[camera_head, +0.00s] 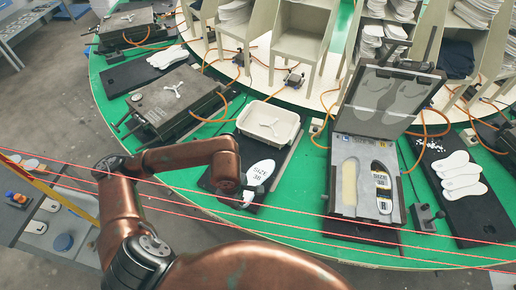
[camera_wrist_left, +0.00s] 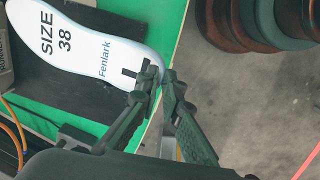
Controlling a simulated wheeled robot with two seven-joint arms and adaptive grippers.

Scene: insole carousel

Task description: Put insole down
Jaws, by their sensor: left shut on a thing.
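My left gripper (camera_head: 247,199) is shut on the near end of a white insole (camera_head: 263,170) marked SIZE 38. In the left wrist view the fingertips (camera_wrist_left: 163,82) pinch the edge of the insole (camera_wrist_left: 85,40), beside the word Fenlark. The insole is over a black mat (camera_head: 282,185) in front of a white tray (camera_head: 268,122); I cannot tell whether it touches the mat. The black mat also shows under it in the left wrist view (camera_wrist_left: 60,100). My right gripper is not in view.
An open mould case (camera_head: 325,205) stands to the right, with a dark printed insert (camera_head: 382,180) and a pale slot (camera_head: 349,182). White insoles (camera_head: 460,180) lie farther right. A closed mould (camera_head: 175,95) is at left. Red lines cross in front of the green carousel (camera_head: 190,178).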

